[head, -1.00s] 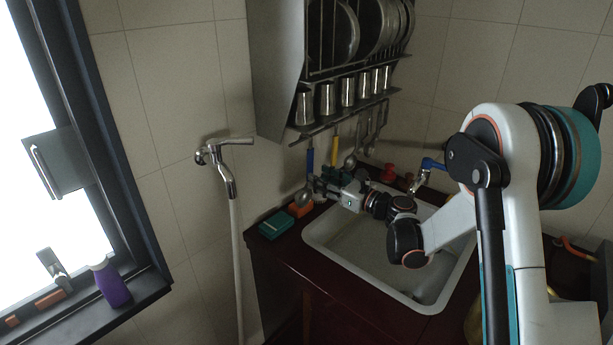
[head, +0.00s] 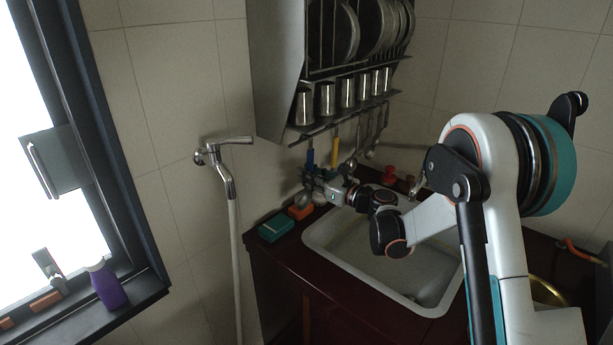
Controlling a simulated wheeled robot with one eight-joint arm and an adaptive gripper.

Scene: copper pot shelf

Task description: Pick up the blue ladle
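The blue ladle (head: 310,157) hangs from the bottom of the wall rack, its blue handle upright and its metal bowl low near the counter. My gripper (head: 313,180) is at the lower part of the ladle, close to the wall, and overlaps it in the picture. The fingers are small and dark here, so I cannot tell whether they touch the ladle or how far apart they are. The gripper hides part of the ladle's lower shaft.
A yellow-handled utensil (head: 334,151) and other metal utensils hang close on the right. Metal cups (head: 326,98) stand on the rack above. A teal box (head: 276,228) and an orange item (head: 300,211) lie below, left of the sink (head: 330,244). Red items (head: 390,173) stand behind the sink.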

